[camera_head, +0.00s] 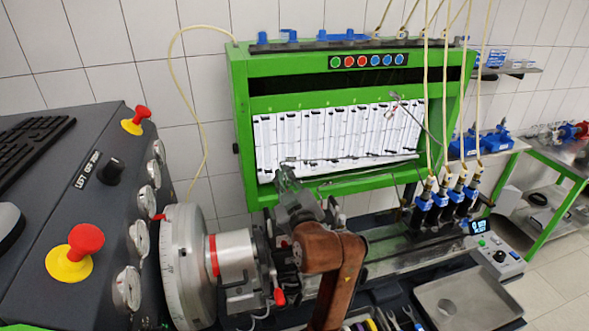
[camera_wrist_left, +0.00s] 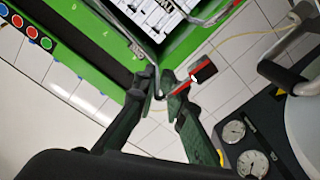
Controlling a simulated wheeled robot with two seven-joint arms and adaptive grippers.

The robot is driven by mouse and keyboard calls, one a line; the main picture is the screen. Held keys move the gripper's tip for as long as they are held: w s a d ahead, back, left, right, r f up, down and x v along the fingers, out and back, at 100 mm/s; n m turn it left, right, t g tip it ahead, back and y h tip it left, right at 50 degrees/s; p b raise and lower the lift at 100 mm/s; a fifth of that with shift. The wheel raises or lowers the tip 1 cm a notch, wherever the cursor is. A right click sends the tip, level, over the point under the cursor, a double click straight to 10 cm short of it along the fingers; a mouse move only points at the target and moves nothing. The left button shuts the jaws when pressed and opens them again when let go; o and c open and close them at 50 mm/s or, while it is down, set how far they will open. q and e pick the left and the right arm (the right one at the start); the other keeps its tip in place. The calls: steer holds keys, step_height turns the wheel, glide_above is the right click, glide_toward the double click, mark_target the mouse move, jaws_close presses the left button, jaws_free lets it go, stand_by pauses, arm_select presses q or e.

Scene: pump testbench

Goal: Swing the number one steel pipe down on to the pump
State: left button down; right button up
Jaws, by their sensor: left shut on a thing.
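My left gripper (camera_head: 286,180) is raised in front of the lower left part of the white gauge panel. In the left wrist view its two dark fingers (camera_wrist_left: 162,84) are closed together on a thin steel pipe (camera_wrist_left: 157,91). In the head view a thin steel pipe (camera_head: 350,159) runs from near the fingertips to the right across the panel's lower edge. I cannot read which pipe is number one. The pump is not clearly visible; my brown arm covers much of the area beside the round drive wheel (camera_head: 183,262). My right gripper is not in view.
Another thin pipe (camera_head: 421,121) slants across the panel's right side. Blue-bodied units (camera_head: 440,207) with pale hoses stand to the right. A metal tray (camera_head: 468,300) lies at the lower right. The dark control desk (camera_head: 100,190) with red buttons fills the left.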

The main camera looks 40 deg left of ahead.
arm_select(q)
steer(key=shift+s+a+f+b, duration=0.1)
steer(key=shift+s+f+b, duration=0.1)
steer(key=shift+f, duration=0.3)
steer(key=shift+s+a+f+b, duration=0.1)
steer(key=shift+f+b, duration=0.1)
steer(key=shift+f, duration=0.3)
steer(key=c, duration=2.1)
jaws_free()
steer(key=shift+d+r, duration=0.1)
steer(key=shift+d, duration=0.1)
steer(key=shift+a, duration=0.1)
steer(key=v, duration=1.2)
